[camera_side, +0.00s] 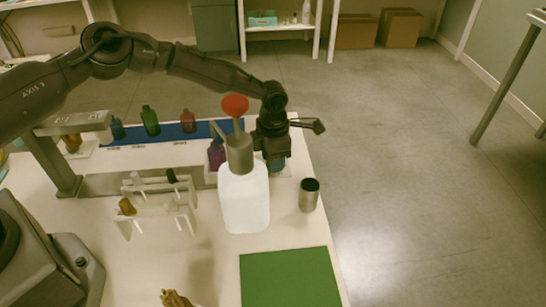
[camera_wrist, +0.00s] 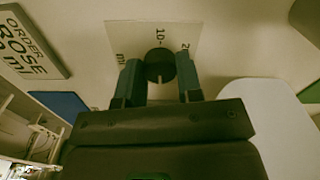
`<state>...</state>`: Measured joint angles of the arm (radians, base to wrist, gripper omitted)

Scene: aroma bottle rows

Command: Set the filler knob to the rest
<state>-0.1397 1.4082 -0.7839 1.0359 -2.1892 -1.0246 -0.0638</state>
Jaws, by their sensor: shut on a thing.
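The filler knob (camera_wrist: 160,62) is a dark round knob in the wrist view, in front of a pale dial plate (camera_wrist: 140,33). The plate carries a "10" mark, "ml" at the left and a partly cut mark at the right. My gripper (camera_wrist: 160,75) has one finger on each side of the knob and is shut on it. I cannot clearly tell which mark the knob points to. In the side view my gripper (camera_side: 274,160) is behind and right of the white filler tank (camera_side: 244,200), which has a grey neck and red top (camera_side: 235,105). The knob is hidden there.
An order sign (camera_wrist: 30,42) reading "ROSE" stands at the left of the wrist view. Several coloured bottles (camera_side: 150,120) stand in a row on a blue strip. A white rack (camera_side: 155,205), metal cup (camera_side: 309,195) and green mat (camera_side: 290,280) are on the table (camera_side: 210,260).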

